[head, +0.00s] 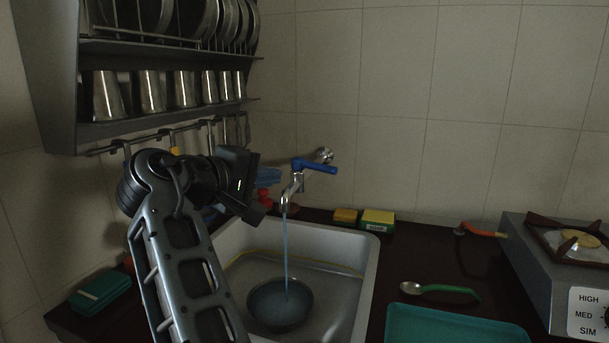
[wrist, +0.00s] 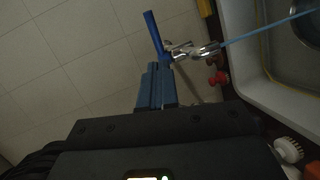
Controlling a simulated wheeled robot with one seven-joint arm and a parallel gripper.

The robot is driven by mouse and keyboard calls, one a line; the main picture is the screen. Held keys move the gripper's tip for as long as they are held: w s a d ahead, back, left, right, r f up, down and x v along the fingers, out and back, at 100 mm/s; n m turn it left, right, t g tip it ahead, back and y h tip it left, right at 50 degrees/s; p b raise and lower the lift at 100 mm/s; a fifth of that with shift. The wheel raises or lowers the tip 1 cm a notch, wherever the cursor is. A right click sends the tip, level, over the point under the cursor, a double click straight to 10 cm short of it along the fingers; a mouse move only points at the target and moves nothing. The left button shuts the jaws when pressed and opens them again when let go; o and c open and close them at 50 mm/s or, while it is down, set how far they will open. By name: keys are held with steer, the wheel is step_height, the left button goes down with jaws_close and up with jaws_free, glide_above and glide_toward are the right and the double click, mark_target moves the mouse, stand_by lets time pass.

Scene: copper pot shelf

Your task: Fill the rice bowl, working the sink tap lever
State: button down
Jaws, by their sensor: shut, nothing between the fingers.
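The tap (head: 291,188) is on the wall behind the sink, with a blue lever (head: 318,166). A thin blue stream runs from its spout into the rice bowl (head: 258,306). The bowl is dark grey-blue and sits upright in the sink; its water level is hard to tell. My gripper (head: 276,175) is left of the tap, its blue fingers shut and empty. In the wrist view my gripper (wrist: 158,68) points at the lever (wrist: 154,35), its tips close to the lever's base. I cannot tell whether they touch.
The sink (head: 365,270) has a pale rim. Sponges (head: 376,219) lie behind it. A green-handled spoon (head: 440,291), a teal tray (head: 450,325) and a stove (head: 560,260) are to the right. A rack of steel cups (head: 183,90) hangs at the upper left, above my arm.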

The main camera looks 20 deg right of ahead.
mark_target(324, 167)
steer(key=shift+n+h, duration=0.4)
steer(key=shift+n, duration=0.1)
steer(key=p+x, duration=0.1)
steer(key=x, duration=1.2)
steer(key=shift+s+d, duration=0.2)
steer(key=shift+r+p, duration=0.1)
steer(key=shift+p, duration=0.3)
steer(key=shift+d+r+n+t+y+p, duration=0.2)
steer(key=shift+d+n+t+y+p, duration=0.15)
steer(key=shift+p, duration=0.65)
steer(key=d+n+t+y+p, duration=0.1)
steer(key=p, duration=0.1)
steer(key=n+t+y+p, duration=0.1)
steer(key=shift+w+d+p, duration=0.25)
steer(key=shift+d+p, duration=0.1)
steer(key=shift+w+d+f, duration=0.15)
steer(key=shift+f, duration=0.05)
